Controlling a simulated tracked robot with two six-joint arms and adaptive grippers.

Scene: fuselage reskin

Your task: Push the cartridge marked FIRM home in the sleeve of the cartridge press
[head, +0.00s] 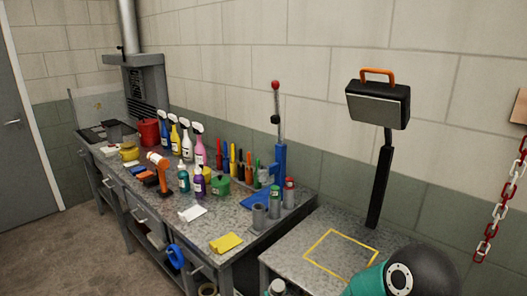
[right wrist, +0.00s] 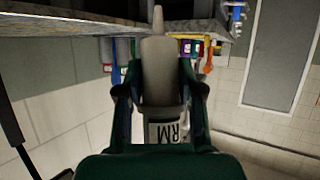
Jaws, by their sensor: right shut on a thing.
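My right gripper (right wrist: 158,98) is shut on a grey cartridge (right wrist: 160,72) with a pointed nozzle. Its white label (right wrist: 167,133) shows the letters "RM" upside down; the rest is hidden. In the head view, part of my right arm (head: 400,280) shows at the bottom right. The blue cartridge press (head: 280,165) stands on the bench, with a raised lever and red knob (head: 276,85). A grey open-topped cylinder (head: 259,218) stands in front of it; I cannot tell whether it is the press sleeve. The held cartridge is apart from the press. My left gripper is out of view.
Grey containers with a green top (head: 274,200) and a red top (head: 289,193) stand beside the press. Spray bottles (head: 186,140) and tools crowd the bench behind. The yellow-outlined square (head: 340,252) on the right table is clear.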

